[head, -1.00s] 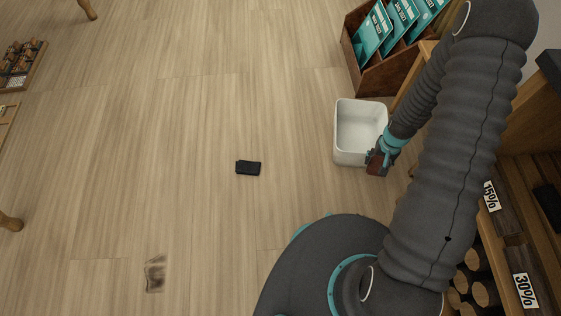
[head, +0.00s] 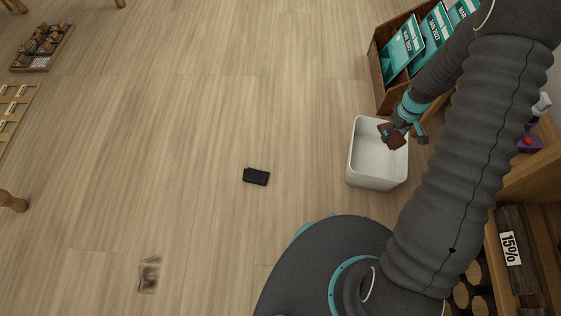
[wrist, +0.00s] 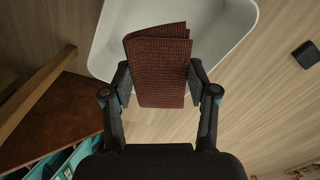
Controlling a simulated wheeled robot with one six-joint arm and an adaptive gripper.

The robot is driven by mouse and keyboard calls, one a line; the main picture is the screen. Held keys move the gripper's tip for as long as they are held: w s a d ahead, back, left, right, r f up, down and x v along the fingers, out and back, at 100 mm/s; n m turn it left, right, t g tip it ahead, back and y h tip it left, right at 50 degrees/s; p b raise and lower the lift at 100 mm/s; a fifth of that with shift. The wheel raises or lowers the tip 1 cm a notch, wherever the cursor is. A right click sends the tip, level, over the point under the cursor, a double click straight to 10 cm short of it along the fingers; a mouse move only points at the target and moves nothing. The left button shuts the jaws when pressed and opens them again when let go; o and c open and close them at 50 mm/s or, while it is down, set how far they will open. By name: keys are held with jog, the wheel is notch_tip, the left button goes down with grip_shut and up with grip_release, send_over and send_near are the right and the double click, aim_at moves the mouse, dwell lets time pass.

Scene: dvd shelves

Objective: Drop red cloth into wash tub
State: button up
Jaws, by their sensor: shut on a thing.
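The red cloth (wrist: 160,70) is a folded, dark red-brown woven piece between the fingers of my gripper (wrist: 160,88) in the wrist view. In the head view the cloth (head: 391,138) is at the tip of my gripper (head: 402,130), over the upper right part of the tub. The wash tub (head: 374,184) is a white, rounded rectangular bin on the floor, and its visible inside is empty. In the wrist view the tub (wrist: 112,38) lies behind and beyond the cloth. The cloth hides part of the tub there.
A wooden crate of teal cards (head: 379,82) stands just beyond the tub. Wooden shelving (head: 540,172) is on the right. The floor left of the tub is mostly clear.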

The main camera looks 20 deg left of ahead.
jog(key=shift+w+r+n+b, duration=0.3)
jog(key=shift+w+r+n, duration=0.8)
jog(key=shift+n, duration=0.3)
jog(key=shift+f+b, duration=1.65)
jog(key=shift+f, duration=1.3)
jog(key=o, duration=1.1)
notch_tip(320, 180, up, 12)
